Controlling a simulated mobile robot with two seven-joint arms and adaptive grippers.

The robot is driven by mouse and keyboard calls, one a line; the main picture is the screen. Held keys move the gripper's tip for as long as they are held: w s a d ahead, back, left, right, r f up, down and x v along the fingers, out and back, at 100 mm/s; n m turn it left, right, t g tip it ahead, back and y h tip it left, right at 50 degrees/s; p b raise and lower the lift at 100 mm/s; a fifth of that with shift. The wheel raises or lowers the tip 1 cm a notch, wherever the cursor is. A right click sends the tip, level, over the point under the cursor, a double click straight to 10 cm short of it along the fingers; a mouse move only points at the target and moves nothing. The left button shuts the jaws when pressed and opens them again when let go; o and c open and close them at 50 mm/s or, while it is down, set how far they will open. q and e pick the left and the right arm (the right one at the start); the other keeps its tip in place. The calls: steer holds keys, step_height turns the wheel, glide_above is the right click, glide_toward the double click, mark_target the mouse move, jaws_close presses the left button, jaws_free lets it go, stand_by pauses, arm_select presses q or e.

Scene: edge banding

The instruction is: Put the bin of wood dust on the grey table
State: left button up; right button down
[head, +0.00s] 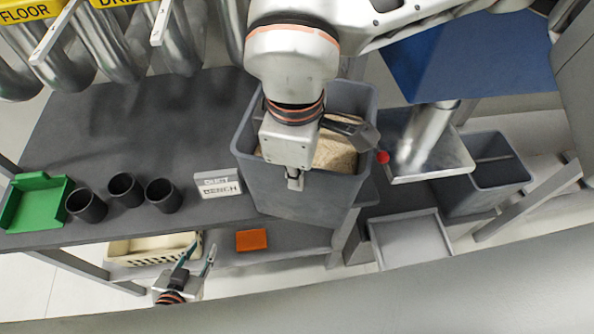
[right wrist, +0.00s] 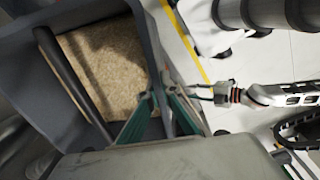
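The grey bin of wood dust (head: 262,190) is at the right end of the dark grey table (head: 110,110), its lower front by the table's front edge. I cannot tell whether its base rests on the table. Tan dust shows inside it in the right wrist view (right wrist: 105,65). My right gripper (head: 294,183) is at the bin's near wall. In the right wrist view its teal fingers (right wrist: 163,98) are on both sides of that wall and appear closed on it. My left gripper (head: 196,254) is open and empty, below and left of the bin, before the table's front edge.
A small sign (head: 218,183) stands left of the bin. Black cups (head: 125,190) and a green tray (head: 35,203) are further left. A cream crate (head: 135,250) and orange block (head: 251,240) are below. Another grey bin (head: 490,178) and a machine (head: 430,140) stand right.

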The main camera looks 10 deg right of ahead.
steer(key=shift+w+f+b, duration=0.1)
steer(key=shift+f+b, duration=0.4)
steer(key=c, duration=2.2)
jaws_free()
steer(key=shift+f, duration=0.1)
steer(key=shift+s+a+r, duration=0.1)
steer(key=shift+s+r, duration=0.05)
steer(key=shift+r, duration=1.75)
steer(key=shift+s+r, duration=0.1)
steer(key=shift+r, duration=1.8)
